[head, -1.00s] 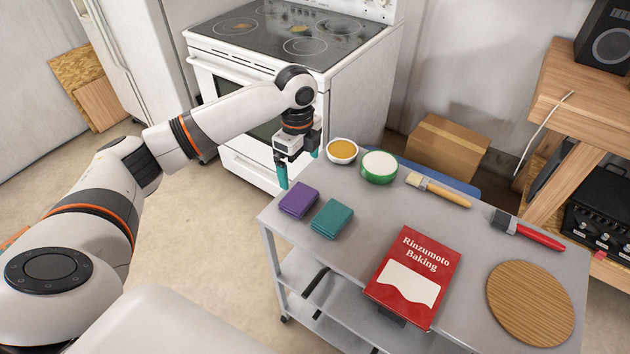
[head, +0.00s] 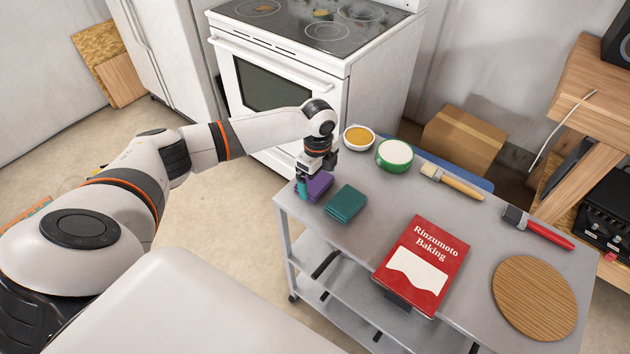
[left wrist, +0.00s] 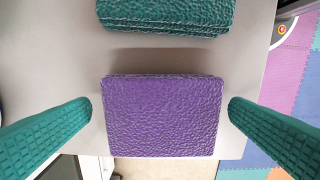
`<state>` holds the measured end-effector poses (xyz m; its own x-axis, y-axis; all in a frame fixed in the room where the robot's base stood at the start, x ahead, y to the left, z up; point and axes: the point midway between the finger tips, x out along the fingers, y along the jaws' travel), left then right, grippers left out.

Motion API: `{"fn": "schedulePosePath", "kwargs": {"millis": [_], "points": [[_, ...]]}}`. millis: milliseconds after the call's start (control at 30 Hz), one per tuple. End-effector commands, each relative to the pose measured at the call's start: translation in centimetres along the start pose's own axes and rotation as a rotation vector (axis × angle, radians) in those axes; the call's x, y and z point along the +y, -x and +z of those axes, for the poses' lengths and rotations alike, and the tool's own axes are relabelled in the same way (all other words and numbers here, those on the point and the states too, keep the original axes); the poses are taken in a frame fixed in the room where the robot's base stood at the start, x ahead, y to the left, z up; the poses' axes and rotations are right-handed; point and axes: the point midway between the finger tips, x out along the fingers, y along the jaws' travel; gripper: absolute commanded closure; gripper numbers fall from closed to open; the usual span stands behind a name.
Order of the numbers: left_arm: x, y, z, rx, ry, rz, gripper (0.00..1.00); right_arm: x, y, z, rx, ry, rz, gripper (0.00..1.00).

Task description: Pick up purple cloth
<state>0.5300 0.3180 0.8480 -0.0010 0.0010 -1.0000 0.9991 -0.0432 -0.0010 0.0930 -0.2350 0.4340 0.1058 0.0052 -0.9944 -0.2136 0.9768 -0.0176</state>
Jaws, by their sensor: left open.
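The folded purple cloth (head: 315,187) lies flat at the left end of the grey cart top. My left gripper (head: 313,185) is right above it and partly hides it in the head view. In the left wrist view, the purple cloth (left wrist: 164,116) lies between my two teal fingers (left wrist: 160,130), with a gap on each side. The left gripper is open and holds nothing. My right gripper is not seen in any view.
A folded green cloth (head: 345,204) lies just beside the purple one, also seen in the left wrist view (left wrist: 165,15). A red book (head: 422,265), a green-rimmed bowl (head: 394,155), a white bowl (head: 359,138), two brushes and a round wooden board (head: 535,298) share the cart (head: 375,225).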

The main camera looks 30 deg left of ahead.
Motion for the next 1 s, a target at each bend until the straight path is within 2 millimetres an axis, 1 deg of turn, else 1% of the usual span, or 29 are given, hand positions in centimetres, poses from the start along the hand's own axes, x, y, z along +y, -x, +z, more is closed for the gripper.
{"fn": "schedulePosePath", "kwargs": {"millis": [100, 267, 400, 500, 767, 867, 1000], "points": [[0.0, -0.4, 0.0, 0.0, 0.0, 0.001, 0.0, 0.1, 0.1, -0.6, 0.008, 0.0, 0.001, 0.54], [0.0, -0.4, 0.0, 0.0, -0.001, 0.001, 0.0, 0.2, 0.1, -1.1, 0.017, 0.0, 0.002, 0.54], [0.0, -0.4, 0.0, 0.0, -0.001, 0.001, 0.23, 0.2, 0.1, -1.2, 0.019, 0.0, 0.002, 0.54], [0.0, -0.3, 0.0, 0.0, -0.001, 0.001, 0.36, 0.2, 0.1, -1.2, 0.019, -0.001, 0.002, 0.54], [0.0, -0.1, 0.0, 0.0, -0.001, 0.002, 0.37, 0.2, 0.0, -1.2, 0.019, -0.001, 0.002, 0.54], [0.1, 1.0, 0.0, 0.0, -0.002, 0.003, 0.37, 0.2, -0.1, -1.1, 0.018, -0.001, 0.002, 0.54], [0.1, 3.8, 0.0, -0.001, -0.001, 0.005, 0.37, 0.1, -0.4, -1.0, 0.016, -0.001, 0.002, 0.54]]}}
